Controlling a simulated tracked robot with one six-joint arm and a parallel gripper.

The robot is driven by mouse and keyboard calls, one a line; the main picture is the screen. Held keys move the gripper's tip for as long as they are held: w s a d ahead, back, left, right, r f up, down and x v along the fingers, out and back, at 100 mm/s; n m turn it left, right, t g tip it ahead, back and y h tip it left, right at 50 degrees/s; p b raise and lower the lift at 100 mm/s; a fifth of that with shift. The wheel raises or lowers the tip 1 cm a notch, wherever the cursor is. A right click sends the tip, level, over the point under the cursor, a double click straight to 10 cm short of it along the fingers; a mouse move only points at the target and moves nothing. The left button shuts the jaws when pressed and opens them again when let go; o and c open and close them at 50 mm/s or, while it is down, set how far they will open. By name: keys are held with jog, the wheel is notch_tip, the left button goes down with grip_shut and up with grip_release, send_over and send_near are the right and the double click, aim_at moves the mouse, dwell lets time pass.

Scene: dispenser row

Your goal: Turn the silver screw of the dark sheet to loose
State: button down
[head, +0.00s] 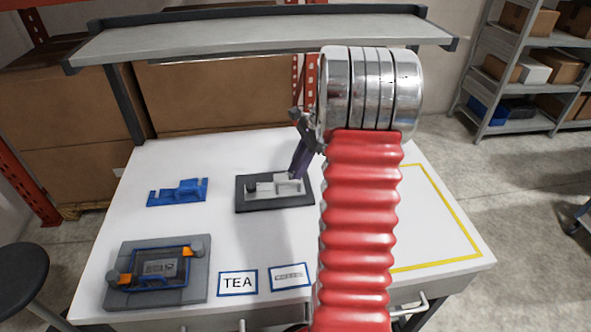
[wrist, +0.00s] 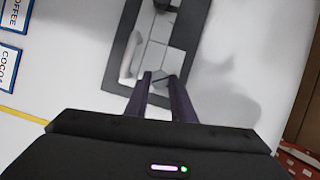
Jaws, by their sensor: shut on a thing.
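The dark sheet (head: 243,204) lies flat on the white table with a light grey plate and fixture on it. A black knob (head: 251,187) stands at its left end. In the wrist view the dark sheet (wrist: 119,52) runs up from my fingertips, with a pale curved lever (wrist: 130,60) and the dark knob (wrist: 162,4) on it. My gripper (head: 296,172) reaches down to the right end of the fixture. In the wrist view my gripper (wrist: 160,78) is shut on a small greyish piece, which appears to be the silver screw; the fingers mostly hide it, so its turn cannot be told.
A blue bracket (head: 178,192) lies to the left. A grey block with orange clips (head: 113,290) sits at front left, beside a TEA card (head: 238,283) and another card (head: 289,277). A shelf (head: 250,38) overhangs the back. The yellow-outlined area (head: 440,262) at right looks clear.

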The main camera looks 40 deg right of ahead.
jog(key=shift+d, duration=0.2)
jog(key=c, duration=1.8)
grip_release()
jog(key=shift+w, duration=0.1)
jog(key=shift+o, duration=0.2)
jog(key=v, duration=0.7)
jog(key=shift+r, duration=0.2)
